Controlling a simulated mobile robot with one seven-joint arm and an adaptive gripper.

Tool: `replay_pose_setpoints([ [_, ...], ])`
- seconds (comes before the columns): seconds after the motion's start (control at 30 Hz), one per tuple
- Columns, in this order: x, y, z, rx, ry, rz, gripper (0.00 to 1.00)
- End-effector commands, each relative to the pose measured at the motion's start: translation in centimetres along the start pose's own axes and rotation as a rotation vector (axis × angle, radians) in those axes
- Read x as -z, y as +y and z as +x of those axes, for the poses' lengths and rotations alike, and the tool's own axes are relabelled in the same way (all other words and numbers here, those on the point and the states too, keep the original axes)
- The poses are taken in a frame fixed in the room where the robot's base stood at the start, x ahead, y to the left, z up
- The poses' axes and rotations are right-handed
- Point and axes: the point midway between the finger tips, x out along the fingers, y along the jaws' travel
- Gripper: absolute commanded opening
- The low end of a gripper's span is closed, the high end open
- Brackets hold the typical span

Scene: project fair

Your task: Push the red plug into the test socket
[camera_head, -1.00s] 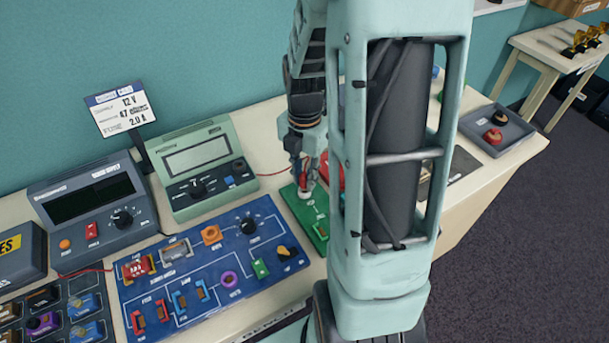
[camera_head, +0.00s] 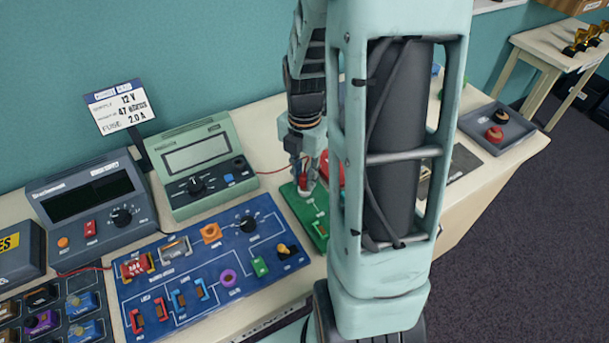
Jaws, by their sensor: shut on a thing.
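My gripper (camera_head: 306,176) points down over the green board (camera_head: 318,225) behind my arm. It is shut on the red plug (camera_head: 304,182), of which only a small red part shows between the fingers. A whitish ring shows just below the plug on the board, and I take it to be the test socket (camera_head: 304,191). The plug's tip is hidden, so I cannot tell how deep it sits. My arm covers the right part of the green board.
A green meter (camera_head: 198,162) and a dark power supply (camera_head: 92,205) stand at the back left. A blue circuit board (camera_head: 215,262) lies in front of them. A red round thing (camera_head: 324,168) is partly hidden behind my arm. A grey tray (camera_head: 496,128) lies at the right.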

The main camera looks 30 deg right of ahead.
Motion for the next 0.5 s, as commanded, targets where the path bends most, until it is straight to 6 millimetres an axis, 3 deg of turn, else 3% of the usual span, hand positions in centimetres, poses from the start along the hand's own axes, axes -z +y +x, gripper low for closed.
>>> replay_pose_setpoints([
  [0.5, 0.00, 0.00, 0.68, 0.000, 0.000, 0.000, 0.00],
])
